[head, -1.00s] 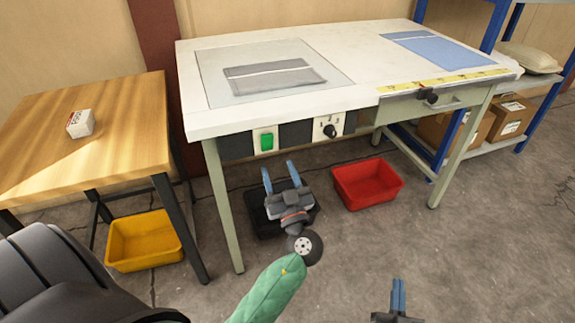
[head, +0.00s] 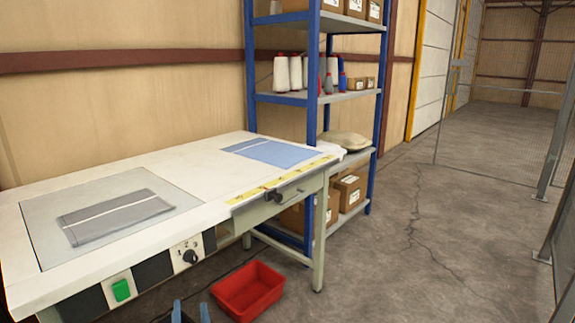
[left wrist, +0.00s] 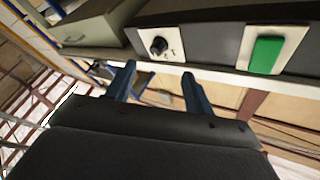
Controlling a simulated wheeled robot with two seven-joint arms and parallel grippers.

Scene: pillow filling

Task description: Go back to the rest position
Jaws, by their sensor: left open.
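My left gripper (head: 190,312) shows only its blue fingertips at the bottom edge of the head view, in front of the white worktable (head: 110,172). In the left wrist view its two blue fingers (left wrist: 158,85) stand apart with nothing between them, so it is open and empty. Beyond them are the green button (left wrist: 266,54) and the dark knob (left wrist: 158,45) on the table's front panel. My right gripper is not in the head view.
A grey folded cloth (head: 118,217) and a blue cloth (head: 275,152) lie on the table. A red bin (head: 248,290) stands on the floor by it. A blue-framed shelf (head: 315,105) with boxes and spools stands behind its right end. The floor (head: 440,220) at right is clear.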

